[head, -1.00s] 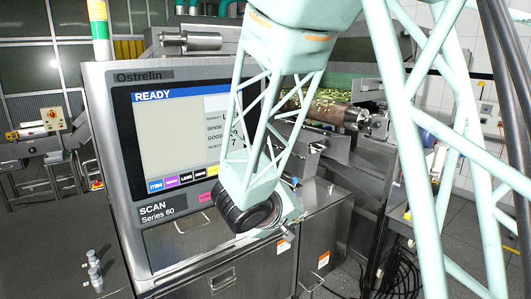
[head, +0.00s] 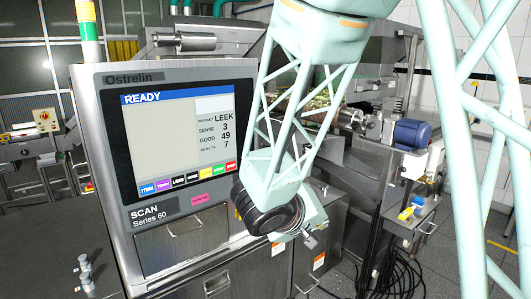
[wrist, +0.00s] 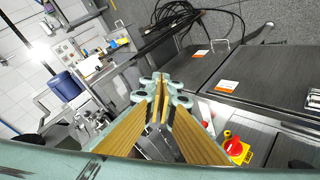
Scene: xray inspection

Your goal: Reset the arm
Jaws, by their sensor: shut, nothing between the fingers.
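My gripper (wrist: 160,100) shows in the wrist view with its pale green and yellow-padded fingers brought together and nothing between them. In the head view my pale green lattice arm hangs in front of the inspection machine, and its fingers cannot be made out there. The machine's screen (head: 160,140) reads READY, with LEEK, 3, 49 and 7 at its right side. Below the screen is a row of coloured buttons (head: 190,180). The gripper is apart from the screen, to its lower right.
Steel cabinet doors (wrist: 275,70) with orange labels lie close in the wrist view. A red knob on a yellow plate (wrist: 237,149) is near the fingers. Black cables (head: 385,265) lie on the floor. A blue motor (head: 411,133) stands at right. A conveyor runs behind my arm.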

